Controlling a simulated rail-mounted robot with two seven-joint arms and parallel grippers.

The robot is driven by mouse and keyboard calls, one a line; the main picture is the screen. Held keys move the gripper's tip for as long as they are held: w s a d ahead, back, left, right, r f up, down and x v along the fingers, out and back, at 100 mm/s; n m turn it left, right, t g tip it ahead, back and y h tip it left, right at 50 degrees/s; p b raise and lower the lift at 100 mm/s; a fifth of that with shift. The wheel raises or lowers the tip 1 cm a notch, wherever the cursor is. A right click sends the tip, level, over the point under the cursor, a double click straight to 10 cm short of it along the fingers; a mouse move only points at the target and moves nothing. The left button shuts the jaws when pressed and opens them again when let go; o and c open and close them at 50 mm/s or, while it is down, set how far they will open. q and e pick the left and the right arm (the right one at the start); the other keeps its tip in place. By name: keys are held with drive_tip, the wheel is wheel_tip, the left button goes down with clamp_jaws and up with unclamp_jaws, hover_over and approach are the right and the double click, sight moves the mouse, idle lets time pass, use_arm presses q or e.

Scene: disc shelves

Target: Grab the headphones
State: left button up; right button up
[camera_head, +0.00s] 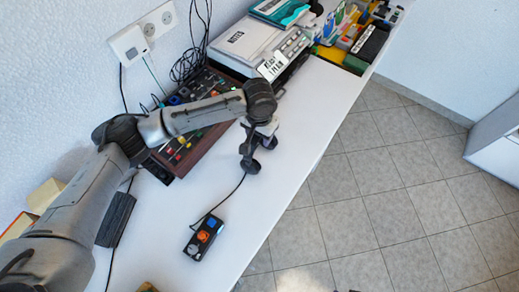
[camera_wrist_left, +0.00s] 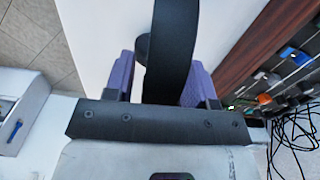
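My left gripper (camera_head: 258,148) points down over the white table, at the end of the arm from the left. Dark headphones (camera_head: 250,165) show at and below its fingers in the head view; the arm hides part of them. In the left wrist view a black headband (camera_wrist_left: 170,50) stands between the two purple fingers of my left gripper (camera_wrist_left: 160,78). A pale gap shows between the band and the left finger, so the gripper looks open around it. Contact on the right side cannot be told. My right gripper is not in view.
A small black device (camera_head: 204,238) with an orange knob and a cable lies on the white table (camera_head: 280,190). A wood-sided mixer (camera_head: 205,140) stands behind my arm, against the wall. A light machine (camera_head: 258,46) and colourful boxes (camera_head: 345,35) fill the far end.

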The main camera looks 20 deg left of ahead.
use_arm(q)
clamp_jaws()
idle(0.5)
